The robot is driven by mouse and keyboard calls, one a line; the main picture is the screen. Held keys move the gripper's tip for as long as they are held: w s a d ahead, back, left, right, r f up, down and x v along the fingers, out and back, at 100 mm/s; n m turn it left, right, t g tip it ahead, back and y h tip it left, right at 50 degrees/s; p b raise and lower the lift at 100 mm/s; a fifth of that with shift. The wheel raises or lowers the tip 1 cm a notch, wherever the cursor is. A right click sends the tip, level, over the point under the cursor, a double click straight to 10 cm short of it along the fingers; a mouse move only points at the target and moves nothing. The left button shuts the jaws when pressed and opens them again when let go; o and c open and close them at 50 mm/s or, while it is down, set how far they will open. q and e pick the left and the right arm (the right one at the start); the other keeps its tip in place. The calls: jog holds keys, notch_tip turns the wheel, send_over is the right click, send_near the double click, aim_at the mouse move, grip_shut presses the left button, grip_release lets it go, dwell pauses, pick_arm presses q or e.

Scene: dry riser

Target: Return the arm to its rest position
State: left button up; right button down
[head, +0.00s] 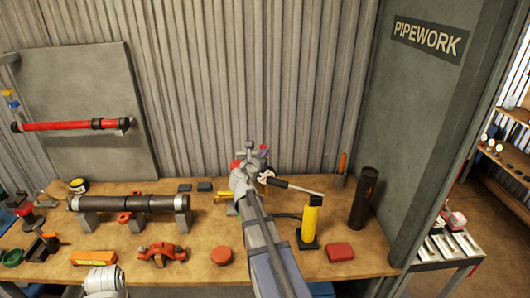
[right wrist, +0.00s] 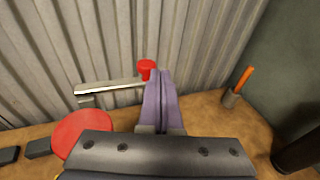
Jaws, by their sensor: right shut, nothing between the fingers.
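My right arm (head: 272,255) reaches from the bottom middle of the head view up over the workbench. My right gripper (head: 263,152) is at its far end, near the corrugated wall and partly covered by the wrist. In the right wrist view its two purple fingers (right wrist: 160,103) lie together with nothing between them. A red disc (right wrist: 80,135) is left of the fingers, and a small red knob (right wrist: 146,68) on a pale bar is just beyond them. I cannot tell whether the fingers touch the bar. My left gripper is not in view.
The wooden bench (head: 195,258) holds a dark pipe (head: 130,202) on supports, a red clamp (head: 162,253), a yellow-and-black pump (head: 309,220), a dark upright cylinder (head: 363,197) and a red box (head: 340,252). A grey post (head: 420,110) stands right of the bench.

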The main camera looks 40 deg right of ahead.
jog(key=p+v, duration=0.1)
jog(key=v, duration=0.5)
jog(key=shift+s+a, duration=0.2)
jog(key=shift+s, duration=0.05)
jog(key=s+a+f+m+g+y, duration=0.25)
jog(key=a+f+m, duration=0.35)
jog(key=a, duration=0.4)
jog(key=s+a+f+m+g+y, duration=0.15)
jog(key=a+f+m+y, duration=0.35)
jog(key=a, duration=0.6)
jog(key=s+a+f+m+g+y, duration=0.2)
jog(key=s+a+m, duration=0.3)
jog(key=s+a, duration=0.3)
jog(key=s+a+f+m+g+y, duration=0.2)
jog(key=s+a+f+m, duration=0.3)
jog(key=a, duration=0.8)
jog(key=s+g, duration=0.1)
jog(key=s, duration=0.2)
jog(key=shift+a, duration=0.25)
jog(key=shift+d+y, duration=0.1)
jog(key=shift+y, duration=0.15)
